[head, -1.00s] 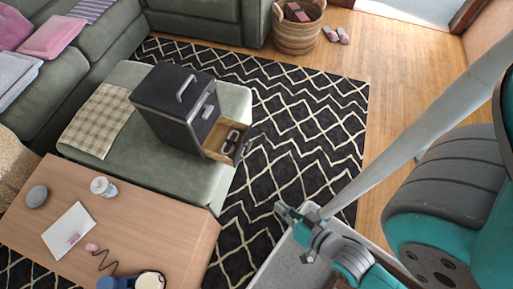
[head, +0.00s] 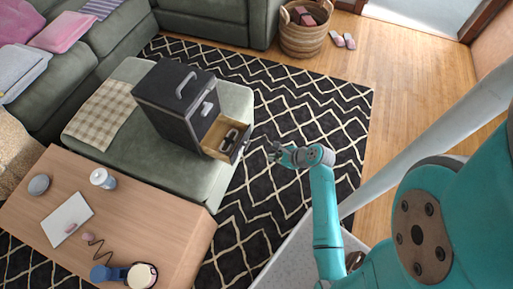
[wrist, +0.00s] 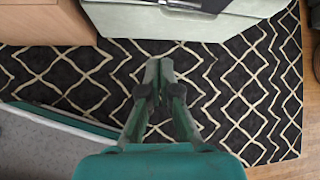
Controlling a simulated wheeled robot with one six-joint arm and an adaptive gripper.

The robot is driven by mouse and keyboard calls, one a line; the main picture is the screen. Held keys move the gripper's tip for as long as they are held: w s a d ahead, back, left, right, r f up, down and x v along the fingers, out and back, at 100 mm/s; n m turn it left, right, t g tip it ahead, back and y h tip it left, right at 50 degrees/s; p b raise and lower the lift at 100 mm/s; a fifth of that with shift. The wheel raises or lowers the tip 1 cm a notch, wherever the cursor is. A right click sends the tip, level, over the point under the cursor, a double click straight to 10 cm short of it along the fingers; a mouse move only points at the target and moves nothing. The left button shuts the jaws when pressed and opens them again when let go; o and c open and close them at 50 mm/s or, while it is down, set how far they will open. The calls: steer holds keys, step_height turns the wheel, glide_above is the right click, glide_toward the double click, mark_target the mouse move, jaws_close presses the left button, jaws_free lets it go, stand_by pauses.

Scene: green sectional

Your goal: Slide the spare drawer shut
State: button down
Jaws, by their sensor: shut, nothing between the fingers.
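A black cabinet box (head: 168,103) with a handle on top stands on the green ottoman. Its lower drawer (head: 218,139) is pulled out toward the right, showing a pale wooden inside with a dark object (head: 230,138) lying in it. My gripper (head: 274,152) is to the right of the drawer front, apart from it, over the patterned rug. In the wrist view the fingers of my gripper (wrist: 159,68) are together and empty, pointing toward the ottoman's edge. The drawer itself is not clearly seen in the wrist view.
The green ottoman (head: 190,185) carries a checked cloth (head: 100,115). A wooden coffee table (head: 150,215) with several small items stands in front at the left. A wicker basket (head: 303,38) and slippers (head: 343,41) are at the back. Rug (head: 340,105) lies open to the right.

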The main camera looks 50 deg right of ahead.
steer(key=w+f+m, duration=0.1)
steer(key=w+f, duration=0.2)
steer(key=w, duration=0.2)
steer(key=w+d+f+m+y, duration=0.1)
steer(key=w+f, duration=0.1)
steer(key=w, duration=0.4)
steer(key=shift+f, duration=0.4)
glide_above(223, 137)
steer(key=s+a, duration=0.1)
steer(key=s, duration=0.2)
steer(key=shift+w+a, duration=0.1)
steer(key=shift+w, duration=0.1)
steer(key=shift+w+a, duration=0.1)
steer(key=shift+w, duration=0.3)
steer(key=shift+w+r, duration=0.1)
